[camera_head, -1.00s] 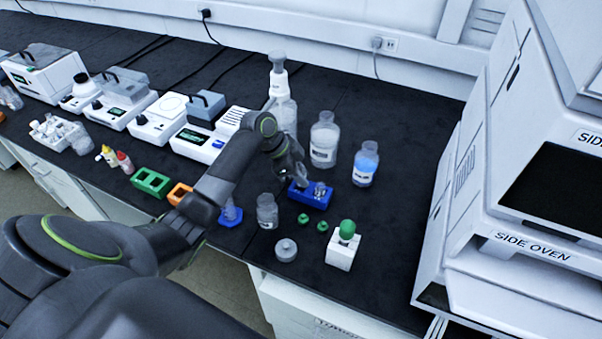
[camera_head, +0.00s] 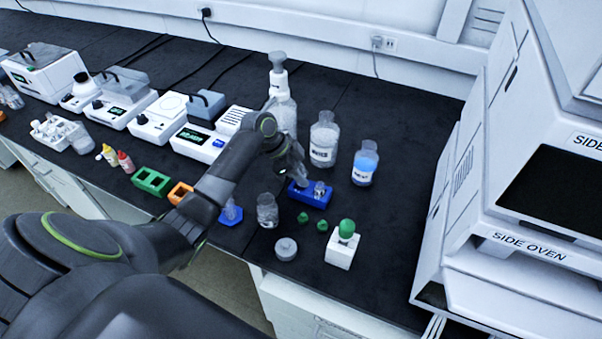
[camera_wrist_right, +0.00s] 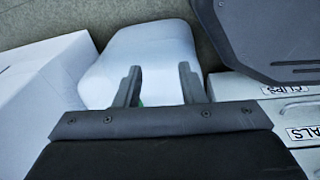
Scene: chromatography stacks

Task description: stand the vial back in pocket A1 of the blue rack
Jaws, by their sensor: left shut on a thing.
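The blue rack (camera_head: 322,204) stands on the black bench right of centre in the head view. A small clear vial (camera_head: 319,189) stands in its right part. My left gripper (camera_head: 300,178) is low over the rack's left part, pointing down, and shut on a vial. The held vial is mostly hidden by the fingers and too small to make out, so I cannot tell whether it touches the pocket. My right gripper (camera_wrist_right: 160,80) shows only in the right wrist view; its fingers are apart with nothing between them.
Close in front of the rack are a clear jar (camera_head: 267,211), two green caps (camera_head: 303,217), a grey round piece (camera_head: 286,249) and a white block (camera_head: 341,252) with a green top. Bottles (camera_head: 324,142) stand behind it. A side oven (camera_head: 530,215) bounds the right.

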